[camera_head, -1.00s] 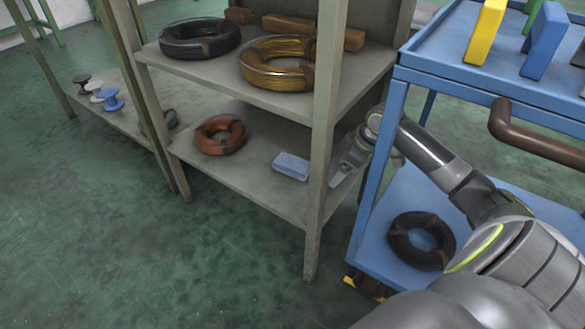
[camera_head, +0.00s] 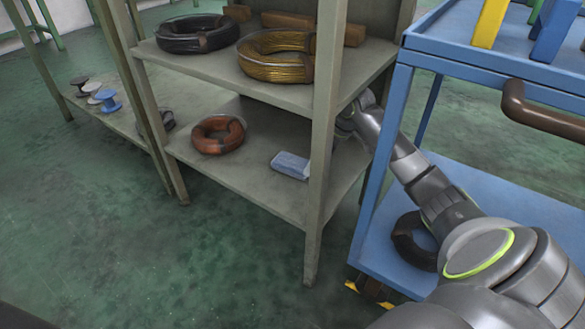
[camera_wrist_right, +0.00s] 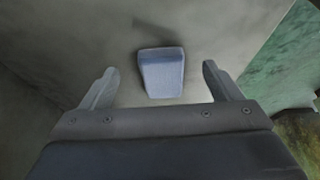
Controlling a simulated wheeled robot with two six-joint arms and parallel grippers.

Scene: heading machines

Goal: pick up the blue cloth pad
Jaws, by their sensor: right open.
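The blue cloth pad (camera_head: 291,165) is a small light-blue block lying on the lower shelf board (camera_head: 245,183), just left of the front shelf post. In the right wrist view the pad (camera_wrist_right: 161,73) lies ahead of my right gripper (camera_wrist_right: 158,88), centred in the gap between its two fingers. The fingers are open and apart from the pad on both sides. In the head view my right arm reaches in from the right, and the post hides the gripper's fingers. My left gripper is not in view.
The shelf post (camera_head: 324,130) stands between the pad and the blue cart (camera_head: 376,170). A reddish-brown coil (camera_head: 218,135) lies left of the pad. The upper shelf holds a black coil (camera_head: 197,33) and a yellow coil (camera_head: 277,56) above. Bare board surrounds the pad.

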